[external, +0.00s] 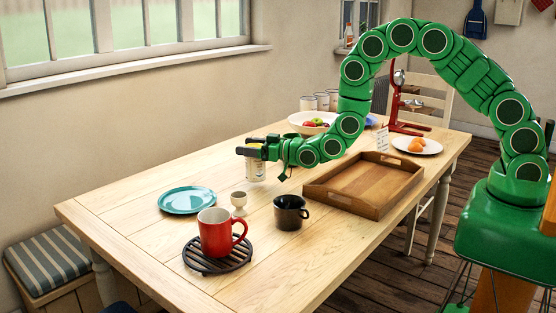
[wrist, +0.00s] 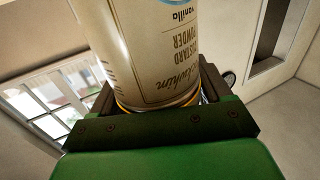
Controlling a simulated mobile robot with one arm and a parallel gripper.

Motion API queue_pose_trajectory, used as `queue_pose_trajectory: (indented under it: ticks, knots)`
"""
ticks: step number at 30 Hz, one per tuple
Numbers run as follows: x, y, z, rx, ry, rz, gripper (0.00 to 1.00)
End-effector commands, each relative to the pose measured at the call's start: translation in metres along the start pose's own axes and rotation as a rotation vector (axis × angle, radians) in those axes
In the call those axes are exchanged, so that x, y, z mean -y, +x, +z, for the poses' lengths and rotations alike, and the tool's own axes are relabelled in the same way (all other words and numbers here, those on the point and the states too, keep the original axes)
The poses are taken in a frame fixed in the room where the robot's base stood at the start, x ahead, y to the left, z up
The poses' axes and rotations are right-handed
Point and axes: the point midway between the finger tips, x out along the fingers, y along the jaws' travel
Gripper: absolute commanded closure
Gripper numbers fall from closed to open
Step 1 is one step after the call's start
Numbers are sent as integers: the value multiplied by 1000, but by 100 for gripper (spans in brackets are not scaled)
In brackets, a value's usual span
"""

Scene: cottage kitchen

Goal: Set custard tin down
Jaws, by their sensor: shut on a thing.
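The custard tin (external: 256,170) is a pale cylinder with a printed label. In the wrist view the tin (wrist: 150,50) fills the upper middle, and its label reads "custard powder" and "vanilla", upside down. My gripper (external: 250,151) is shut on the tin near its upper end, with the jaws on either side. The jaws also show in the wrist view (wrist: 158,105). The tin is over the wooden table (external: 140,225), toward its far side. I cannot tell whether its bottom touches the tabletop.
A teal plate (external: 187,200), an egg cup (external: 239,203), a black mug (external: 290,212) and a red mug (external: 220,233) on a slatted trivet (external: 198,263) stand nearer the front. A wooden tray (external: 330,198) lies right. Bare wood lies between plate and tin.

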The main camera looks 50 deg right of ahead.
Motion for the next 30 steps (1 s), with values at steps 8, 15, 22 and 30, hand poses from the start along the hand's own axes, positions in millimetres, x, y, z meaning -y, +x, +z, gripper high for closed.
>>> queue_pose_trajectory:
  ticks: [8,15,22,30]
  knots:
    - [0,0,25,-1,0,0,63]
    - [0,0,28,-2,0,0,63]
    - [0,0,31,-1,0,0,21]
    - [0,0,31,-1,0,0,0]
